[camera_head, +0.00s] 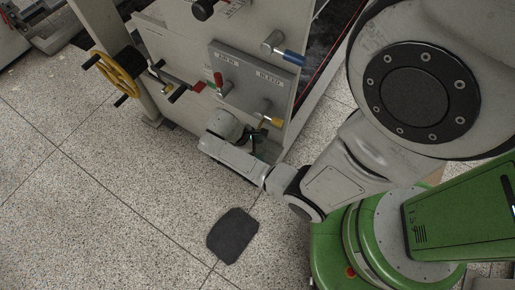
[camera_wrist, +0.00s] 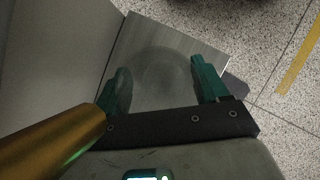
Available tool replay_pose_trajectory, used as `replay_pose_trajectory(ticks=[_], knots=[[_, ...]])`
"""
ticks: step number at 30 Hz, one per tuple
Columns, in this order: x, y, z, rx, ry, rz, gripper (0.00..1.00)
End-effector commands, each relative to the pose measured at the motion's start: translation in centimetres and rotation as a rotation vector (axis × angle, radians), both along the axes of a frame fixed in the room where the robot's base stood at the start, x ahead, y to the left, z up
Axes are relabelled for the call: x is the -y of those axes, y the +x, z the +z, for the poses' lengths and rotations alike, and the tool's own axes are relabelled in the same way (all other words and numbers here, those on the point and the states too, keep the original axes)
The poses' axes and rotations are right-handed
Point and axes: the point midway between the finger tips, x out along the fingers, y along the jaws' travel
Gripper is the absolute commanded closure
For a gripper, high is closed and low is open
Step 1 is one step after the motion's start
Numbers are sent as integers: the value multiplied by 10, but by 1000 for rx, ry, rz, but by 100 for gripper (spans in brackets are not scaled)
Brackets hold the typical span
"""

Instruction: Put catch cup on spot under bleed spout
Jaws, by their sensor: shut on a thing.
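My gripper (camera_wrist: 160,85) has its two green fingers on either side of a clear, round catch cup (camera_wrist: 160,66) and is shut on it. The cup is faint and see-through, over a brushed metal plate (camera_wrist: 200,38); I cannot tell whether it touches the plate. A brass cylinder (camera_wrist: 45,145), apparently the bleed spout, crosses the lower left of the wrist view. In the head view, the bleed spout (camera_head: 263,113) sticks out low on the panel marked BLEED, and my gripper (camera_head: 252,138) is just below it. The cup is not clearly seen there.
A yellow handwheel (camera_head: 115,77) stands to the left. A dark mat (camera_head: 233,235) lies on the speckled floor, which is otherwise clear at the left.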

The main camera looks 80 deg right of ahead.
Motion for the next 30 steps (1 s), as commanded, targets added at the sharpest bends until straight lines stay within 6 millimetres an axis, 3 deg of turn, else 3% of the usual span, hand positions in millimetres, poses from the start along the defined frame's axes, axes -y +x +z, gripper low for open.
replay_pose_trajectory(ticks=[3, 15, 16, 23, 30], knots=[[1, 0, -17, 0, 0, -1, 55], [0, 1, -21, 0, 0, -1, 55], [0, 1, -20, 0, 0, -1, 23], [0, 0, -20, 0, 0, -1, 1], [0, 0, -20, 0, 0, -1, 1]])
